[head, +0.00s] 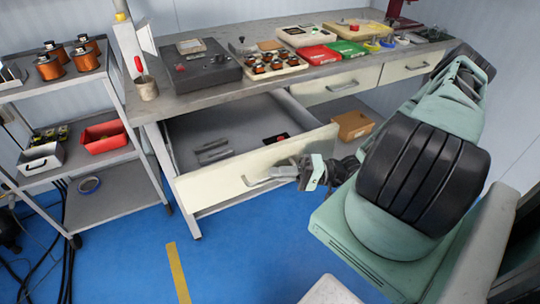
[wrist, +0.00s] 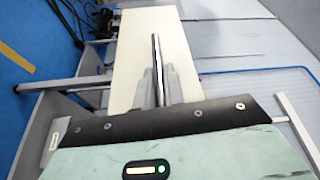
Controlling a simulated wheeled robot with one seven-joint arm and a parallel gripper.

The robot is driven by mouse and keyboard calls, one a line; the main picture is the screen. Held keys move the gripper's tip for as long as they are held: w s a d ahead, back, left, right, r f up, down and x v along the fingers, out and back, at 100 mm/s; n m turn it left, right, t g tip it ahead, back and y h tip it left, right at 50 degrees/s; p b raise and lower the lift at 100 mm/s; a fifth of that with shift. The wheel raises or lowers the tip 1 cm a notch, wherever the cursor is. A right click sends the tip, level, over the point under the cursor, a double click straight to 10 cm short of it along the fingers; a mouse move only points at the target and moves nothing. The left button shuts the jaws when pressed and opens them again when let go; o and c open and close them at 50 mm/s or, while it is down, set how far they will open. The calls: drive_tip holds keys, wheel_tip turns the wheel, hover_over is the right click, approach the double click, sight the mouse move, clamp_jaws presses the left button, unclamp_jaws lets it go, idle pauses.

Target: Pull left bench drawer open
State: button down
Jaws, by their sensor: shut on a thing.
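The left bench drawer (head: 222,187) is pulled well out from under the grey workbench (head: 215,82). Its inside shows, with a few grey bars and a small dark and red item in it. A metal bar handle (head: 262,181) runs across its cream front. My gripper (head: 305,172) is at the right part of this handle and is shut on it. In the wrist view the cream drawer front (wrist: 135,55) stands behind my gripper's fingers (wrist: 158,85), with the handle (wrist: 156,60) between them. My arm comes in from the right in the head view.
A grey shelf cart (head: 100,198) stands left of the bench. Two other drawers (head: 338,85) (head: 405,67) are shut. A cardboard box (head: 352,125) is under the bench. Blue floor (head: 225,255) in front is mostly clear; black cables (head: 50,250) lie at left.

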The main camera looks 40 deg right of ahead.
drive_tip(key=shift+s+a, duration=0.2)
drive_tip(key=shift+s, duration=0.6)
drive_tip(key=shift+s+a, duration=0.2)
drive_tip(key=shift+s, duration=0.55)
drive_tip(key=c, duration=1.5)
unclamp_jaws()
drive_tip(key=b+v, duration=0.1)
drive_tip(key=v, duration=1.6)
drive_tip(key=shift+s+d, duration=0.15)
drive_tip(key=shift+d, duration=0.05)
